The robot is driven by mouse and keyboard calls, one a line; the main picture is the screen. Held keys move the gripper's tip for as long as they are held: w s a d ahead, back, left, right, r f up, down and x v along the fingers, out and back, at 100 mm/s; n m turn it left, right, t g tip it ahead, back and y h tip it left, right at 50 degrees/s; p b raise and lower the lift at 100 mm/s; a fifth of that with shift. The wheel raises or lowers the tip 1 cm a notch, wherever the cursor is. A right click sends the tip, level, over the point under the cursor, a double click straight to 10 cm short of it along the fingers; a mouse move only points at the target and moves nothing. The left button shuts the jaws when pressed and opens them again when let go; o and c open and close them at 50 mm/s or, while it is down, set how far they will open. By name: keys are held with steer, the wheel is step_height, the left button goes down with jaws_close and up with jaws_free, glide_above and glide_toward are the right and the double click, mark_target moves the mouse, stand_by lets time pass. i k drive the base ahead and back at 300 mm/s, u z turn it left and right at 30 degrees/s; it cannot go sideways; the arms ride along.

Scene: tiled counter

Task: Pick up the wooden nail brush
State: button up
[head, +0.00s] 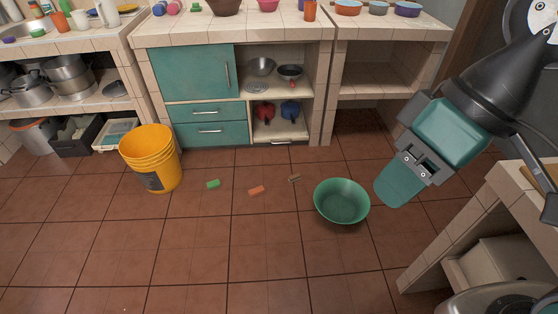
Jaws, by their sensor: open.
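A small brown block that looks like the wooden nail brush (294,178) lies on the red-brown tiled floor in the head view. It is left of and a little behind the green basin (342,201); its bristles are too small to make out. My gripper (396,187) hangs at the right, above and apart from the floor, to the right of the basin and well away from the brush. It is open, and I see nothing held in it. Its fingers are seen nearly in line, so the gap does not show clearly.
An orange block (256,190) and a green block (213,184) lie left of the brush. A yellow bucket (150,158) stands farther left. Tiled counters with teal cabinets (194,72) line the back; another counter (470,205) is at right. The front floor is clear.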

mark_target(295, 177)
steer(key=u, duration=0.15)
steer(key=i, duration=0.35)
steer(key=u, duration=0.8)
steer(key=i, duration=0.95)
steer(key=u, duration=0.4)
steer(key=i, duration=0.85)
steer(key=z, duration=0.8)
steer(key=i, duration=0.75)
steer(key=z, duration=1.1)
steer(key=i, duration=0.25)
steer(key=z, duration=0.15)
